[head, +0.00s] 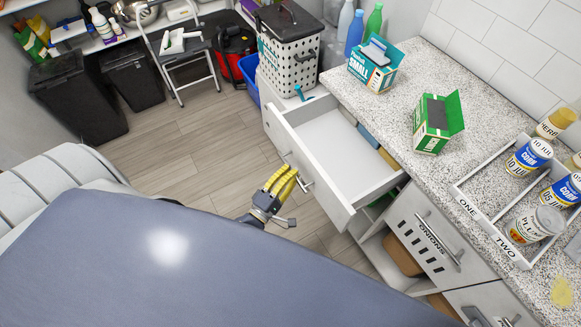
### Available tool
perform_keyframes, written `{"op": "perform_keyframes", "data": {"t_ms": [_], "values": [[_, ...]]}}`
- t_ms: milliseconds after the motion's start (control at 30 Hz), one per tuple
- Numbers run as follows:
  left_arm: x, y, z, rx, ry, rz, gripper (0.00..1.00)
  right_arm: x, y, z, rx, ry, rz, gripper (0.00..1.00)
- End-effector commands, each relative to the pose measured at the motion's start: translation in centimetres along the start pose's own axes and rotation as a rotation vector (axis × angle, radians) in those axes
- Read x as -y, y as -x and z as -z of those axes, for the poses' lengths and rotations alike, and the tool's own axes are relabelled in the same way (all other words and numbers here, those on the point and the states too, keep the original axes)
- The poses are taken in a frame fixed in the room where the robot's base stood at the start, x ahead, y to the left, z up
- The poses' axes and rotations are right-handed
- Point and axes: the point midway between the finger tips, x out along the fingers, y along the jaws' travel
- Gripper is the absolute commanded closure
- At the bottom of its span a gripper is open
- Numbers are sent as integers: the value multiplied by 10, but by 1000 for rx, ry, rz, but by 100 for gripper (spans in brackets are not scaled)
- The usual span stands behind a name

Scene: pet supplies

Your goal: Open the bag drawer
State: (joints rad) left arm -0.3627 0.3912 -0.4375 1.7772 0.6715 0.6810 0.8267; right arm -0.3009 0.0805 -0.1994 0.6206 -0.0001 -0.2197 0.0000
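A white drawer (318,205) under the speckled counter is pulled well out, and its inside shows. A few flat blue and tan items (368,135) show toward its back, partly under the counter. A metal bar handle (306,184) is on the drawer's front. My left gripper (288,170), with yellow fingers, is just outside the drawer front, right by the handle. Its fingers lie close together, and I cannot tell whether they touch or grip the handle. My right gripper is not in view.
The speckled counter (400,95) holds boxes and a divided tray of cans. A white perforated basket (290,50) and blue bin (249,75) stand behind. Wooden floor (190,140) is clear left of the drawer.

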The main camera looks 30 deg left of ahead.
Motion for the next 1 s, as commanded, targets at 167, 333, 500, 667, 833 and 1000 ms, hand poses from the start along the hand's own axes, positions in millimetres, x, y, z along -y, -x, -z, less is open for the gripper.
{"op": "perform_keyframes", "data": {"t_ms": [167, 333, 500, 667, 833, 1000], "values": [[-2, -2, 3, -3, 0, -7, 100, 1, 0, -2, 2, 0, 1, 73], [-3, -2, 3, -3, -1, -7, 100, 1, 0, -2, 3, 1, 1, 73], [-2, -1, 2, -2, -1, -5, 74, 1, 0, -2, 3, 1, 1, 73], [-1, -1, 1, -1, -1, -3, 68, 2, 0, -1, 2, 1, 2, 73], [-1, 1, 1, -1, -1, -2, 68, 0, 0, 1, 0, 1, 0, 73], [0, 14, 1, 0, -1, 0, 68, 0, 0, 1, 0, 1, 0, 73]]}}
